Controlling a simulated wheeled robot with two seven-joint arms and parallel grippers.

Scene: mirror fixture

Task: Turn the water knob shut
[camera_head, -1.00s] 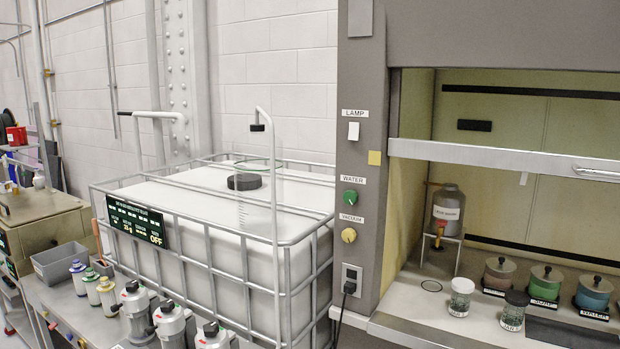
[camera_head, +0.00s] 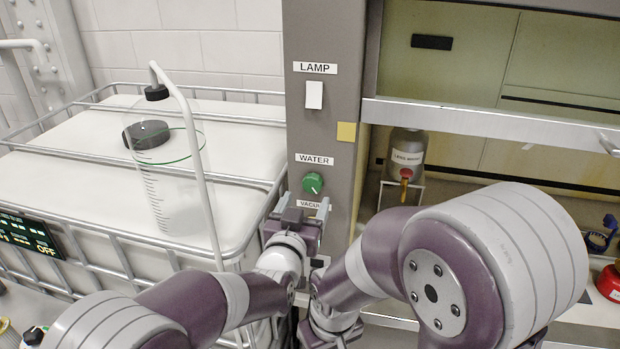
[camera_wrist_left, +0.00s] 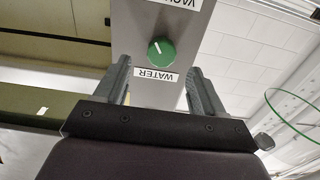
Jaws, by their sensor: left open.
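The round green water knob (camera_head: 313,183) with a white mark sits on the grey post, just under the WATER label (camera_head: 314,159). In the left wrist view the knob (camera_wrist_left: 161,51) appears upside down, its white mark slanted, with the label (camera_wrist_left: 156,76) between it and the gripper. My left gripper (camera_head: 302,206) is open and empty, just below the knob in the head view, its fingers partly over the VACUUM label. In the wrist view its fingers (camera_wrist_left: 160,82) stand on either side of the post, short of the knob.
A white lamp switch (camera_head: 314,95) and a yellow square (camera_head: 346,132) are above the knob. The fume hood sash (camera_head: 490,123) is to the right. A caged white tank (camera_head: 70,150) and a clear graduated cylinder (camera_head: 165,180) stand left. The vacuum knob is hidden.

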